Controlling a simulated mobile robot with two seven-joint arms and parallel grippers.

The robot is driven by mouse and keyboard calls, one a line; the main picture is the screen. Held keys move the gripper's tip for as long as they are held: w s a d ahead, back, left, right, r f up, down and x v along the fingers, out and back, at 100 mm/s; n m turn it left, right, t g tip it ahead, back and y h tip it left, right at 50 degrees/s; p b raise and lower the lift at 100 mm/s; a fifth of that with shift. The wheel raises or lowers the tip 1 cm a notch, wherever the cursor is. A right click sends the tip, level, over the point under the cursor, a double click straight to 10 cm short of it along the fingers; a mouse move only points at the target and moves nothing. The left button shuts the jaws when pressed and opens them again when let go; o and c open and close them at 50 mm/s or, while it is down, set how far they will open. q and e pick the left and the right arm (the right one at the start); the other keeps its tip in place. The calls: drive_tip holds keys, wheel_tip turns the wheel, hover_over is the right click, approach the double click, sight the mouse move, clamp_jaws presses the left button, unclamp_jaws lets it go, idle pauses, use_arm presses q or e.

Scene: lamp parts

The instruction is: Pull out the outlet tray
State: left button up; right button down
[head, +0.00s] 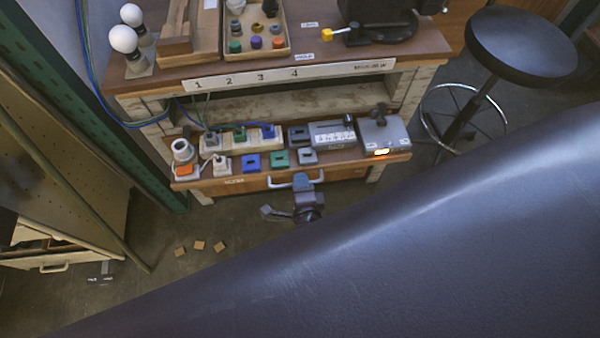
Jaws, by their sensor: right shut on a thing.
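The outlet tray (340,168) is a wooden drawer low in the workbench, with a small label on its front and a pale bar handle (278,185). It sticks out in front of the bench's open shelf. On it stand a power strip, several coloured blocks, plugs and grey boxes. My right gripper (307,184) is at the right part of the handle and is shut on it; the fingertips are small and partly hidden by the wrist. My left gripper is not in view.
The bench top (215,72) holds bulbs, a parts bin and a dark machine. A round black stool (520,42) stands at the right. Several small wooden pieces (199,245) lie on the floor before the tray. A cabinet (50,150) stands at the left.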

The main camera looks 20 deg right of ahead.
drive_tip(key=shift+s, duration=0.25)
drive_tip(key=c, duration=1.2)
unclamp_jaws()
drive_tip(key=shift+s+a, duration=0.1)
